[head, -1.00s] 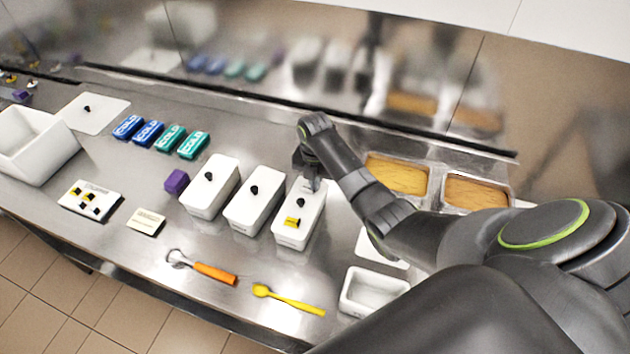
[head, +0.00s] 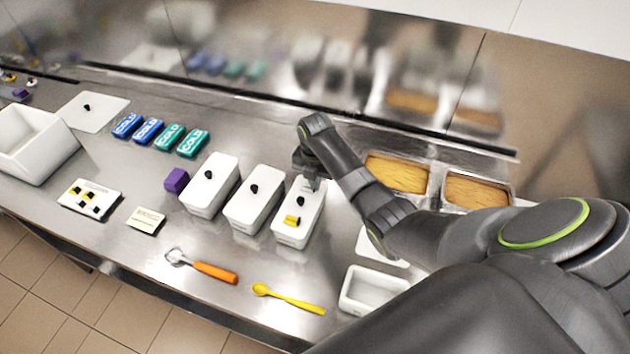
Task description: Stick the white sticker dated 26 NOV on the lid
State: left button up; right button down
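Three white lidded tubs with black knobs stand in a row: a left tub (head: 212,190), a middle tub (head: 257,207) and a right tub (head: 290,235). A yellow sticker (head: 292,221) lies on the near part of the right tub's lid. My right gripper (head: 314,186) points down at the far end of that lid, behind the knob; whether it touches is unclear. Its fingers are too small and dark to read, and I cannot make out a white sticker in them. A white sticker sheet (head: 107,193) with small yellow and dark pieces lies at the left; no date is legible. My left gripper is out of view.
Blue and teal COLD packs (head: 170,137), a purple block (head: 176,180) and a small card (head: 145,220) lie left of the tubs. An orange-handled tool (head: 215,272) and yellow spoon (head: 290,299) lie in front. An empty white tub (head: 371,291) stands right; filled pans (head: 397,173) stand behind.

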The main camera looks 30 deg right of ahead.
jog(key=c, duration=1)
grip_release()
jog(key=shift+c, duration=0.2)
jog(key=shift+r+p, duration=0.9)
jog(key=shift+r, duration=2.6)
